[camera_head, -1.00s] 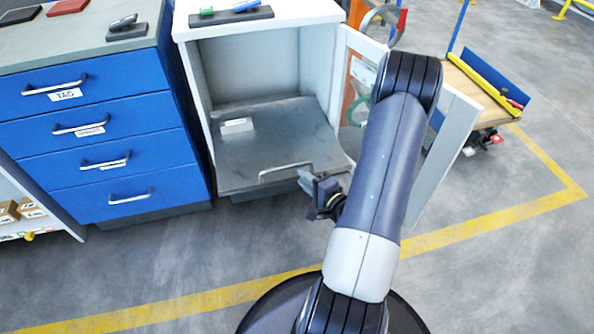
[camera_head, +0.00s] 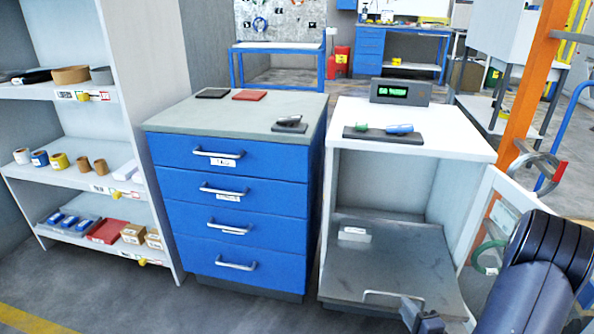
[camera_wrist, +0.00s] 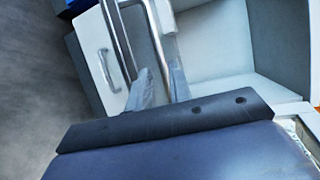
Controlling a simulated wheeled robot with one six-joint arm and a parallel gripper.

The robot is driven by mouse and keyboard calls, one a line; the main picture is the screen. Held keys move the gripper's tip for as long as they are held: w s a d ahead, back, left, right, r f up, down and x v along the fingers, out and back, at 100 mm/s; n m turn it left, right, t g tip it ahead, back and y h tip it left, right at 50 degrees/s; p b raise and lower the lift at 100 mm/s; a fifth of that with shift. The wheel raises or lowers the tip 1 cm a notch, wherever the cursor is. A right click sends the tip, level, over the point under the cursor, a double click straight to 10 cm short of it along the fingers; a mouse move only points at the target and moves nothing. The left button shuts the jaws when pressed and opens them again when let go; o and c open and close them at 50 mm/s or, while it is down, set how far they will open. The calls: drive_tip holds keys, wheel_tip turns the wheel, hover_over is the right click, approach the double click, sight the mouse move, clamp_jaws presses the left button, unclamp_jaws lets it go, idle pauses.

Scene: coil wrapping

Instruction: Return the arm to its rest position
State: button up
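My arm (camera_head: 535,285) reaches in from the lower right corner of the head view, in front of the open white cabinet. My gripper (camera_head: 424,318) is at the bottom edge of that view, near the front of the cabinet's grey tray. In the wrist view my gripper (camera_wrist: 158,88) shows two grey fingertips with a gap between them and nothing clearly held. The tray's metal handle (camera_head: 393,297) is just left of and above the gripper in the head view, seemingly apart from it. The lower part of the gripper is cut off in the head view.
The white cabinet (camera_head: 470,135) has its door (camera_head: 497,205) open on the right, close to my arm. A small white block (camera_head: 355,234) lies on the grey tray (camera_head: 400,265). A blue drawer unit (camera_head: 235,200) and a shelf (camera_head: 75,145) stand to the left.

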sight(392, 301)
drive_tip(key=b+x, duration=0.1)
drive_tip(key=x, duration=0.6)
drive_tip(key=shift+w+d+r, duration=0.1)
drive_tip(key=shift+w, duration=0.1)
